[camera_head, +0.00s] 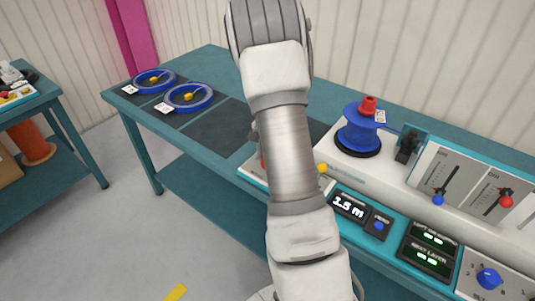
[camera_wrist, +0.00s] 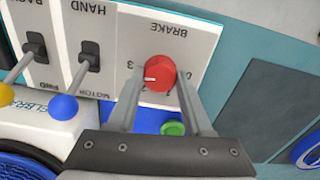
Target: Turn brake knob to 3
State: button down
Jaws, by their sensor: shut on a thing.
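The brake knob (camera_wrist: 160,73) is red and round, on a light panel under an upside-down BRAKE label in the wrist view. Its white pointer line faces left, close to the printed 3 (camera_wrist: 130,65); the other digits are partly hidden by the knob and fingers. My gripper (camera_wrist: 161,78) has one finger on each side of the knob and is shut on it. In the head view my arm covers my gripper and most of the brake panel.
Beside the knob are levers with a yellow ball (camera_wrist: 5,95) and a blue ball (camera_wrist: 64,107). A green button (camera_wrist: 173,128) lies between my fingers. In the head view a blue reel (camera_head: 358,137), a 1.5 m display (camera_head: 348,206) and a blue knob (camera_head: 488,278) stand right of my arm.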

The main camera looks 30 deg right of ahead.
jog(key=shift+m, duration=0.6)
jog(key=shift+c, duration=1.6)
grip_release()
notch_tip(320, 180, up, 18)
jog(key=p, duration=0.2)
jog(key=shift+f, duration=0.25)
